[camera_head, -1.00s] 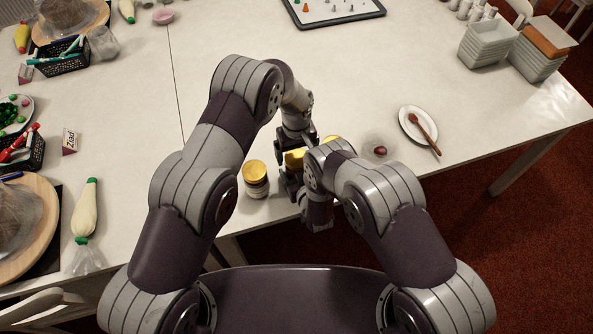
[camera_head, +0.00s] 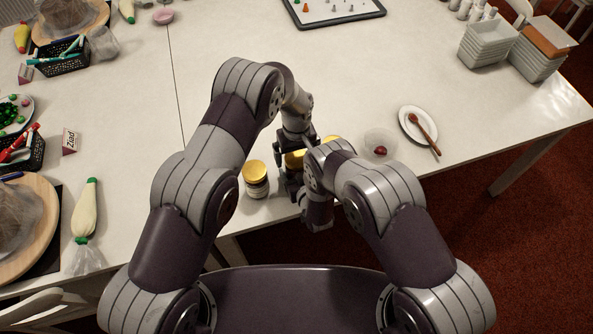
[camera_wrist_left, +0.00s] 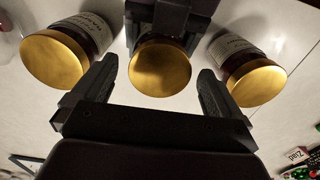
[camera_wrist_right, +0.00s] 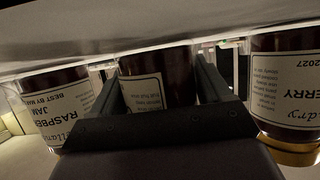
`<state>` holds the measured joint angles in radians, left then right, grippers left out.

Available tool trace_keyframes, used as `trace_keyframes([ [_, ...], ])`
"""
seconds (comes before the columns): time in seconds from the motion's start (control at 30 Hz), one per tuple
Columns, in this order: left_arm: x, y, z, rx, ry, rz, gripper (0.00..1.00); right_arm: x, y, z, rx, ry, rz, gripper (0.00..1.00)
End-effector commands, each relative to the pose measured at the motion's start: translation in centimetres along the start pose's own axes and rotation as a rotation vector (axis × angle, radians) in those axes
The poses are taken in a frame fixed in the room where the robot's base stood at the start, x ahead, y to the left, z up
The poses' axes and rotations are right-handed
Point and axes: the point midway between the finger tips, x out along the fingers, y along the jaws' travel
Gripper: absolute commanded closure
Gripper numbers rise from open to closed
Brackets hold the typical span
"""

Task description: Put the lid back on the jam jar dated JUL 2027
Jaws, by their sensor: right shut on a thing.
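Three jam jars with gold lids stand in a row near the table's front edge: a left jar (camera_head: 256,182), a middle jar (camera_wrist_right: 160,80) and a right jar, whose lid (camera_head: 332,140) shows. My right gripper (camera_wrist_right: 157,70) is shut on the middle jar's body. My left gripper (camera_wrist_left: 158,72) is open, with its fingers apart on either side of the middle gold lid (camera_wrist_left: 160,68). I cannot tell whether that lid is seated. One outer label in the right wrist view reads raspberry jam, best by MAR; the other shows 2027, month unreadable. The middle jar's date is not readable.
A clear bowl (camera_head: 381,141) with something red and a white saucer (camera_head: 410,116) with a wooden spoon (camera_head: 426,136) stand to the right. White stacked trays (camera_head: 487,43) are at the back right. A piping bag (camera_head: 86,207) lies left. The table's middle is clear.

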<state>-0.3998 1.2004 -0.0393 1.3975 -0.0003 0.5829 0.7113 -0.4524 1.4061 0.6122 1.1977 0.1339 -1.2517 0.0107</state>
Motion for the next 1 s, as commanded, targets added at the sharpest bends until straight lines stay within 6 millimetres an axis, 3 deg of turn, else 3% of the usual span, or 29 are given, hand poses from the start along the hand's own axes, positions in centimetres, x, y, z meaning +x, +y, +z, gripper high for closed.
trace_keyframes([
  [0.27,-0.4,0.0,0.0,0.000,0.001,0.001,0.00,0.0,0.0,-0.1,0.000,0.001,0.000,1.00],
  [0.37,-1.7,0.1,-0.1,0.000,0.002,0.002,0.00,0.0,0.0,-0.1,0.000,0.001,0.000,1.00],
  [0.7,-9.2,0.0,-0.1,0.000,0.002,0.002,0.00,0.0,0.0,-0.1,0.000,0.001,0.000,1.00],
  [1.0,-11.9,0.0,0.0,0.000,0.000,0.000,0.00,0.0,0.0,-0.1,0.000,0.001,0.000,1.00],
])
